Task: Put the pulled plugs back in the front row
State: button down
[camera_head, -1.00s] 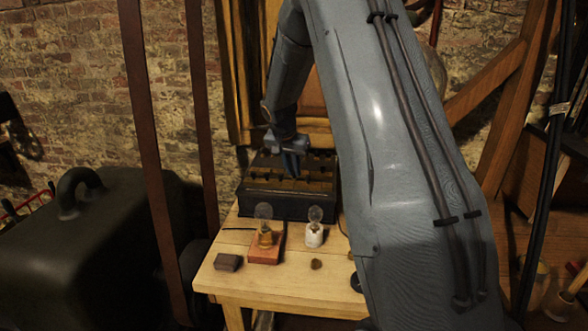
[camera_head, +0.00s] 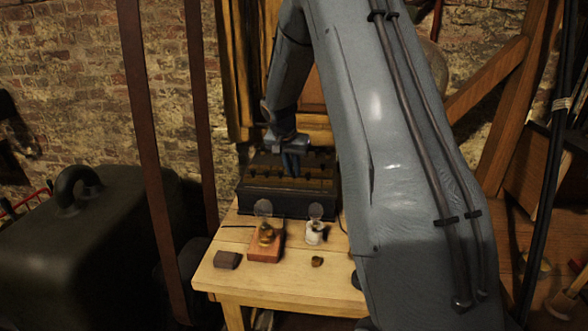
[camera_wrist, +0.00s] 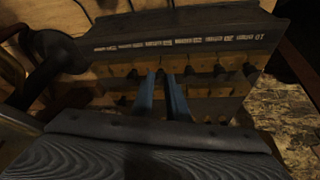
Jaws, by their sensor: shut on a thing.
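The dark plug box (camera_head: 275,201) stands at the back of the table, with brass strips and short dark plugs in rows along its top. In the wrist view, the box (camera_wrist: 200,20) has a strip of pale lettering, and several dark plugs (camera_wrist: 248,69) stand on the brass row beside it. My gripper (camera_head: 291,170) is over the top of the box, its blue fingers pointing down. In the wrist view the fingers (camera_wrist: 164,78) are shut on a small dark plug, mostly hidden between the tips. I cannot tell whether it sits in a hole.
On the wooden table (camera_head: 290,288) in front of the box are a lamp on a red-brown block (camera_head: 265,250), a lamp on a white holder (camera_head: 314,233), a dark block (camera_head: 227,260) and a small brownish piece (camera_head: 317,261). A leather strap (camera_head: 150,150) hangs at left.

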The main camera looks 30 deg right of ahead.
jog(key=shift+f+b, duration=0.25)
jog(key=shift+b, duration=0.1)
dwell(0.3)
jog(key=c, duration=1.6)
grip_release()
jog(key=shift+c, duration=0.2)
jog(key=b+v, duration=0.2)
jog(key=v, duration=0.5)
jog(key=shift+r, duration=0.35)
jog(key=shift+s+a, duration=0.1)
